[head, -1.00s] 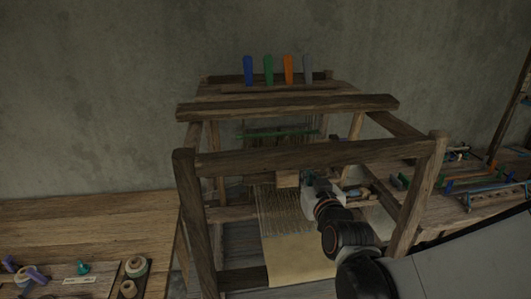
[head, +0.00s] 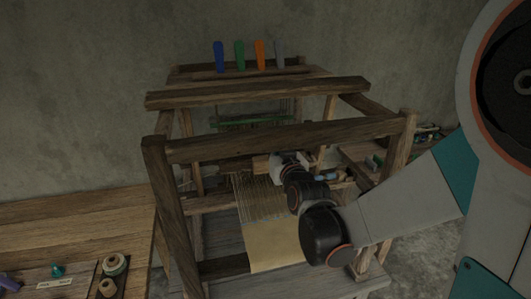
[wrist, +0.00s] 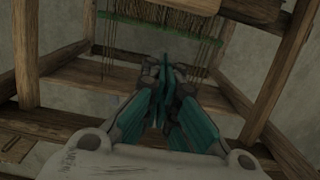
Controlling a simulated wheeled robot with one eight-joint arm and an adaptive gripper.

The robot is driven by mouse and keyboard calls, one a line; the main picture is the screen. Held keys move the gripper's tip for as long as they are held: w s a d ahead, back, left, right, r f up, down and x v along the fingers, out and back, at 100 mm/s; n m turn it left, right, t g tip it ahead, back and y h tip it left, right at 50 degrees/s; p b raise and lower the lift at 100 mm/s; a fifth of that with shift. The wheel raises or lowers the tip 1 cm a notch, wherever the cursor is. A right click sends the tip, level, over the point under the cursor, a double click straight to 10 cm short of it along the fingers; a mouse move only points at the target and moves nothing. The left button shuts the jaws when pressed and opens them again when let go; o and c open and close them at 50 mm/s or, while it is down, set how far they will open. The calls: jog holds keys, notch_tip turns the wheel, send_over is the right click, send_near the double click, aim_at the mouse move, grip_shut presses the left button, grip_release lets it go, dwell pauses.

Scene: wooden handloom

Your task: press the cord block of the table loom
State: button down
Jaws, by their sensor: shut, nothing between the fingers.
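The wooden table loom (head: 290,147) stands in the middle of the head view, with pale cloth (head: 273,245) and warp threads inside its frame. A small pale wooden block (head: 262,164), which looks like the cord block, shows beside my gripper inside the frame. A pale wooden piece (wrist: 190,4) at the top edge of the wrist view may be the same block. My gripper (wrist: 163,72) is shut and empty, its teal fingers together below that piece. In the head view my gripper's hand (head: 284,165) is inside the loom; its fingertips are hidden. I cannot tell whether it touches the block.
Loom posts and beams surround my arm closely. A green bar (wrist: 160,29) with hanging cords lies beyond my fingers. Blue, green, orange and grey pegs (head: 240,56) stand on top. A side table (head: 60,225) with spools is at left.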

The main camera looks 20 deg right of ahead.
aim_at(266, 164)
jog(key=shift+w+f+b, duration=1.2)
jog(key=shift+w+f, duration=0.6)
jog(key=shift+f, duration=0.3)
